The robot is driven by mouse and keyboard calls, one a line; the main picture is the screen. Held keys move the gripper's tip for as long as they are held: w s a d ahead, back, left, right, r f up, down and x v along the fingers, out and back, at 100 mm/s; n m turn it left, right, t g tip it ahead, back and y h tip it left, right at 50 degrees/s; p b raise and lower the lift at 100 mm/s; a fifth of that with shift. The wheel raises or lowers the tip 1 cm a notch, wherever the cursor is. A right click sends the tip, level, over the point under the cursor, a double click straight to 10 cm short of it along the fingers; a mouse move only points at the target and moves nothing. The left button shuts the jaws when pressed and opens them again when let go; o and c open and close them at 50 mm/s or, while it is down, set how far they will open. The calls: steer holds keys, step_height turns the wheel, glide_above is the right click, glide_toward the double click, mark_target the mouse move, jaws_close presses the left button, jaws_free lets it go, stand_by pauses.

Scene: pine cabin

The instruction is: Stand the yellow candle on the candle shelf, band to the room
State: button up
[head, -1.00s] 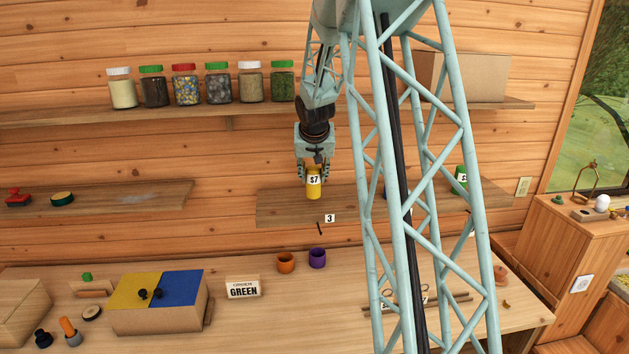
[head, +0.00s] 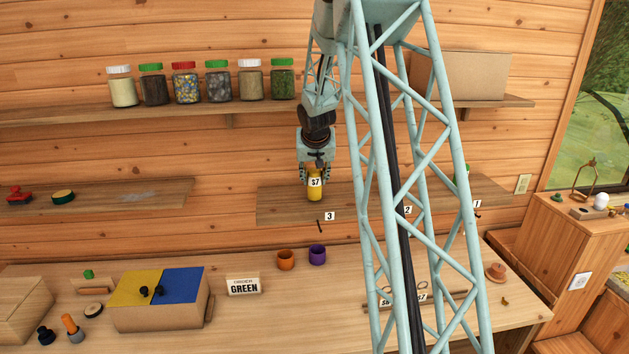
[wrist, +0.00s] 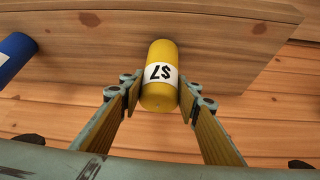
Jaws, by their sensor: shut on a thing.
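The yellow candle (head: 315,191) is upright in my gripper (head: 316,175), over the left part of the candle shelf (head: 280,206), near the number 3 tag. Its white band reads $7 and faces the room in the head view. In the wrist view the candle (wrist: 160,103) stands between my two fingers (wrist: 159,92), with the band toward the camera. My gripper is shut on it. I cannot tell whether its base touches the shelf.
A blue candle (wrist: 14,55) shows at the left of the wrist view. My arm's lattice hides much of the shelf's right half. Orange (head: 286,260) and purple (head: 317,255) cups stand on the bench below. Jars (head: 218,83) line the upper shelf.

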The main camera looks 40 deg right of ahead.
steer(key=shift+f, duration=0.4)
steer(key=shift+f, duration=0.15)
steer(key=o, duration=1)
steer(key=shift+r, duration=0.25)
steer(key=shift+b+v, duration=0.85)
steer(key=shift+v, duration=5.1)
